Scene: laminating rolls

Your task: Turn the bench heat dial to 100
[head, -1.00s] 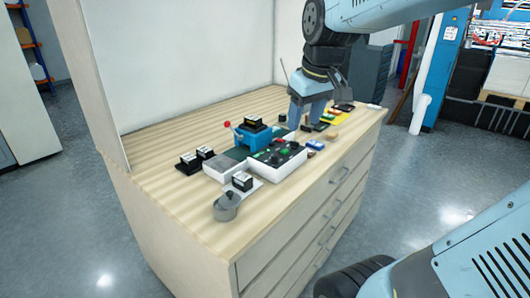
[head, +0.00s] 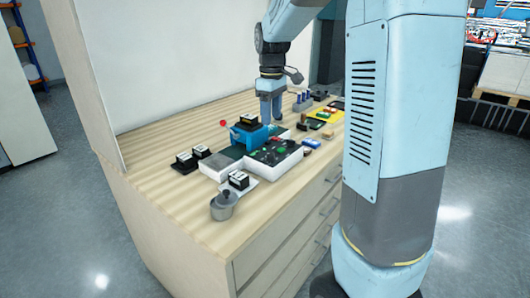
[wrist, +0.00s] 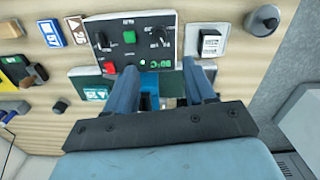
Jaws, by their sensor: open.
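The control panel (head: 290,158) lies on the wooden bench in front of the blue press (head: 249,136). In the wrist view, the panel (wrist: 149,18) has a black dial at its left (wrist: 100,40), another black dial at its right (wrist: 160,35), a green button and a red button between them, and lit green lamps. The dial labels are too small to read, so I cannot tell which is the heat dial. My gripper (wrist: 162,72) is open with nothing gripped, its fingers near the panel's lower edge. In the head view my gripper (head: 271,121) is beyond the panel.
A grey lidded pot (head: 224,204) stands at the near end of the bench. Black blocks with white labels (head: 186,161) lie at the left, and another (head: 238,180) sits beside the panel. Several small items, including a yellow one (head: 322,115), crowd the far end. The front-left bench top is clear.

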